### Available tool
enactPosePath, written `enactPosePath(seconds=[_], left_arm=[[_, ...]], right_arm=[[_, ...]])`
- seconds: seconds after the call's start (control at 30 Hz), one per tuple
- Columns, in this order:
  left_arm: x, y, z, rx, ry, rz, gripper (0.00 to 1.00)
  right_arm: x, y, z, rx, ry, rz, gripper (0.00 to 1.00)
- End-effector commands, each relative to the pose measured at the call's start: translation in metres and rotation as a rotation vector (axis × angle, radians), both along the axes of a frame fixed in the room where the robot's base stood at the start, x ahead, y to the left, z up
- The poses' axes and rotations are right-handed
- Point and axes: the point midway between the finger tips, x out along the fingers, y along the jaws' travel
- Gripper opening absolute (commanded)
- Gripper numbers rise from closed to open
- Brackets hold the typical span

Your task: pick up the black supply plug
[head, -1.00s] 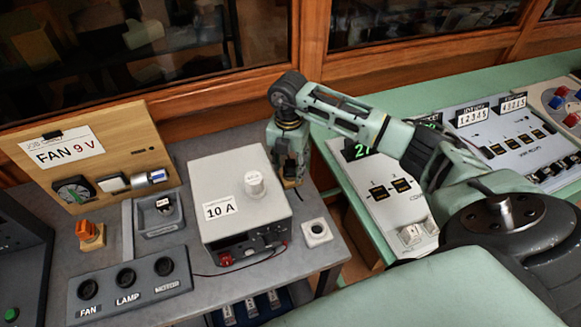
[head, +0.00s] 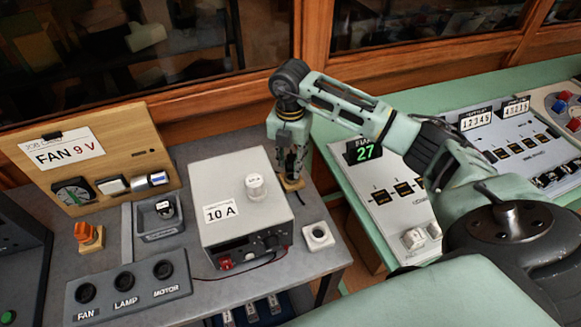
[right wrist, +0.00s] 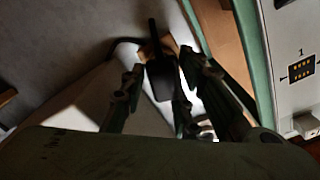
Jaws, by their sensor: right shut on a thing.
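The black supply plug (right wrist: 160,78) shows in the right wrist view as a dark upright piece between my fingers, in front of a small wooden block (right wrist: 168,46). My right gripper (right wrist: 163,72) is shut on the plug. In the head view my right gripper (head: 293,176) points down at the wooden block (head: 293,184), just right of the grey power supply box. The plug is hidden by the fingers there. I cannot tell whether the plug is clear of the block. My left gripper is not in view.
The power supply (head: 231,222), labelled 10 A, has a white knob on top and stands close left of my gripper. A small white socket piece (head: 318,236) lies in front. A green bench (head: 345,187) is at right.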

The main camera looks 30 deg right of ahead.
Motion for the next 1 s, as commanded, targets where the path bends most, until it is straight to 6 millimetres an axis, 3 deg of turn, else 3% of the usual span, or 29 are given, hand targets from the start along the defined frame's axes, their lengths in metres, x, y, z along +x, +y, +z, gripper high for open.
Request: enactPosePath(seconds=[0.03,0.3,0.5,0.7,1.0], left_arm=[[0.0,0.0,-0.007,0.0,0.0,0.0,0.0],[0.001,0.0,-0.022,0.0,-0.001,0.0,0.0],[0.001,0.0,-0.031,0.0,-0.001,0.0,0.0],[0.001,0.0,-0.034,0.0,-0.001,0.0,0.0],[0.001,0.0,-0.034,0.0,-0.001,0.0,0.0]], right_arm=[[0.002,0.0,0.01,-0.001,-0.008,0.001,0.03],[-0.052,-0.041,0.043,-0.006,-0.002,-0.003,0.03],[-0.08,-0.061,0.065,-0.005,0.0,-0.002,0.03],[-0.093,-0.069,0.076,-0.001,0.0,0.0,0.03],[-0.094,-0.07,0.078,0.0,0.0,0.0,0.03]])
